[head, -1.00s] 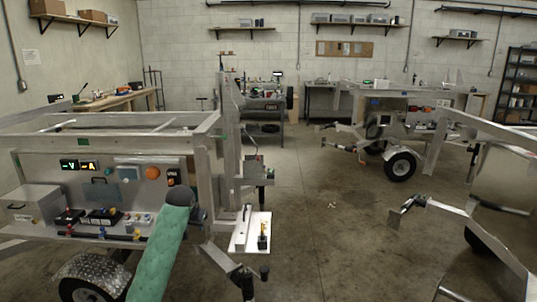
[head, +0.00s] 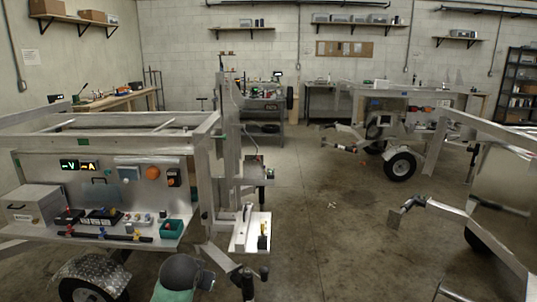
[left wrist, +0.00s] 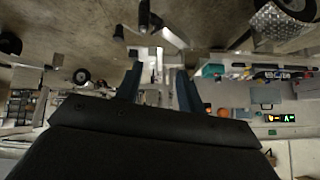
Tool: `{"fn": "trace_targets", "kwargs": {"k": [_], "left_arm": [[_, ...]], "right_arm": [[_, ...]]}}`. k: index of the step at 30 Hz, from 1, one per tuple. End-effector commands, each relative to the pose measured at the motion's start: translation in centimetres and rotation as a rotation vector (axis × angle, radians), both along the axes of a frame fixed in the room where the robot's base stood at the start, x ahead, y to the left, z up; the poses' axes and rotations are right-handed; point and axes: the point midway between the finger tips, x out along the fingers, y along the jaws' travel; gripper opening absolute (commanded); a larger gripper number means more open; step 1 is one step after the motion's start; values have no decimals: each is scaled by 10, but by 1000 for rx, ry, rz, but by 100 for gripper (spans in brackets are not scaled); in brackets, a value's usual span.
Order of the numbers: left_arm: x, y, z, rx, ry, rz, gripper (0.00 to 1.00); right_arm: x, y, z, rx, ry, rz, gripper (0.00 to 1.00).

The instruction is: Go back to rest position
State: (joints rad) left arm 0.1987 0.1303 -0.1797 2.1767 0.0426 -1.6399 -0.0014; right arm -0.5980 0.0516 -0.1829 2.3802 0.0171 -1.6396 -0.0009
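In the left wrist view, which looks upside down, the two dark fingers of my left gripper (left wrist: 158,72) stand apart with nothing between them. In the head view, a green-sleeved link of my arm with a dark round joint shows at the bottom edge, in front of the near trailer (head: 100,190). The left gripper itself is not seen in the head view. My right gripper is in neither view.
The near trailer's panel carries a teal bin (head: 172,229), a grey box (head: 35,203) and an orange knob (head: 153,172). Another trailer (head: 500,170) stands at the right, one (head: 405,115) further back.

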Motion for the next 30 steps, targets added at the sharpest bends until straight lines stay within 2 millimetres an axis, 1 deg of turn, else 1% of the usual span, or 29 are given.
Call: {"fn": "trace_targets", "kwargs": {"k": [1, 14, 23, 27, 30], "left_arm": [[-18, -3, -12, -6, 15, -2, 39], [-158, -19, -99, -54, 168, -5, 39], [-260, -28, -167, -84, 341, 0, 39], [-310, -31, -201, -92, 437, 6, 39], [-343, -33, -219, -96, 498, 10, 39]], "right_arm": [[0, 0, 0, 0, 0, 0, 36], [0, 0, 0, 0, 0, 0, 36], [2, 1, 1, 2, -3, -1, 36], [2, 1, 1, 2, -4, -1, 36], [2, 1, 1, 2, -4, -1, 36]]}}
